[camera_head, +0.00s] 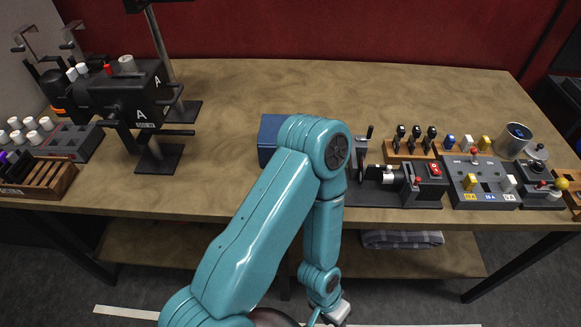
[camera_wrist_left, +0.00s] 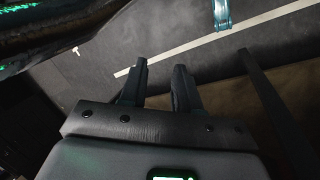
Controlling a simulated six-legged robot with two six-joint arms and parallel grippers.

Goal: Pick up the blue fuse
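The blue fuse (camera_head: 450,141) stands upright at the right of the table in the head view, beside a white fuse (camera_head: 467,142) and a yellow fuse (camera_head: 485,142). My teal left arm rises from the lower left, bends over the table's front edge and hangs down. Its wrist end is low in front of the table, far from the blue fuse. In the left wrist view my left gripper (camera_wrist_left: 160,66) has its fingers apart with nothing between them. My right gripper is not in view.
A grey fuse panel (camera_head: 466,199) and a red-button device (camera_head: 425,188) stand in front. A blue box (camera_head: 267,140) is partly behind my arm. The table's back middle (camera_head: 330,85) is clear.

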